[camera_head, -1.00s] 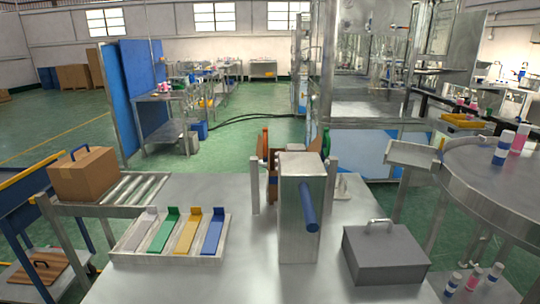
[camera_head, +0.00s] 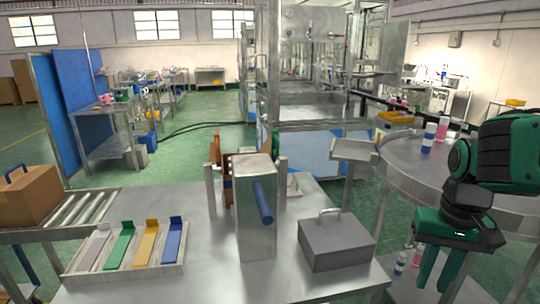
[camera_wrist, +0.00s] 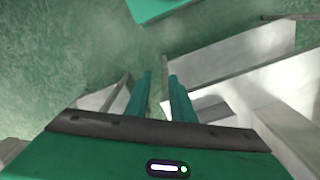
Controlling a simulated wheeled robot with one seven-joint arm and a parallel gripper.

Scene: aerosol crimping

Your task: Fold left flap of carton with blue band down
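A brown carton (camera_head: 30,197) stands at the left picture edge on a roller conveyor, with a blue arched strip (camera_head: 15,171) on its top. Its left side is partly cut off, and I cannot make out a separate left flap. My gripper (camera_head: 433,283) hangs at the far right, fingers pointing down, far from the carton. In the wrist view, its two green fingers (camera_wrist: 161,77) are apart with nothing between them. The carton does not show there.
A steel table holds a tray (camera_head: 68,270) of coloured flap-like pieces, an upright metal block (camera_head: 256,215) with a blue bar, and a grey box (camera_head: 335,240) with a handle. A round table (camera_head: 400,170) with bottles stands at right. Rollers (camera_head: 85,207) sit right of the carton.

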